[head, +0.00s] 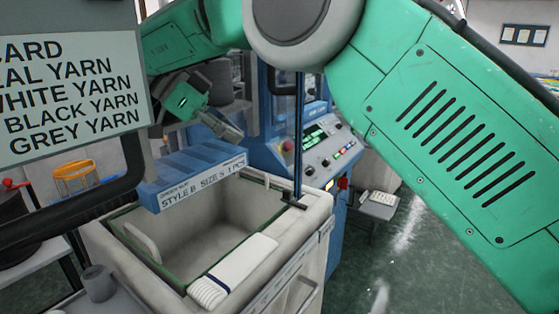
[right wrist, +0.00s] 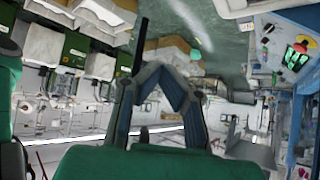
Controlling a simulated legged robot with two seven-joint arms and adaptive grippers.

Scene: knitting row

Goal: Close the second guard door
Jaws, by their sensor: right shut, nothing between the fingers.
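The blue knitting machine (head: 262,155) stands behind the bin, with a control panel (head: 318,143) of coloured buttons and a green screen. A thin, upright, dark-edged panel (head: 298,135) stands at the machine's front, seen nearly edge-on. It may be a guard door; I cannot tell which one, or how far it is open. My right gripper (head: 232,131) is left of this panel, above the blue sign, apart from the panel and pointing down to the right. It is shut and empty; its fingers also show in the right wrist view (right wrist: 168,85). My left gripper is out of view.
A pale bin (head: 190,235) with a folded white cloth (head: 240,262) on its rim stands in front of the machine. A yarn board (head: 70,90) blocks the upper left. Green floor (head: 400,250) is open at right.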

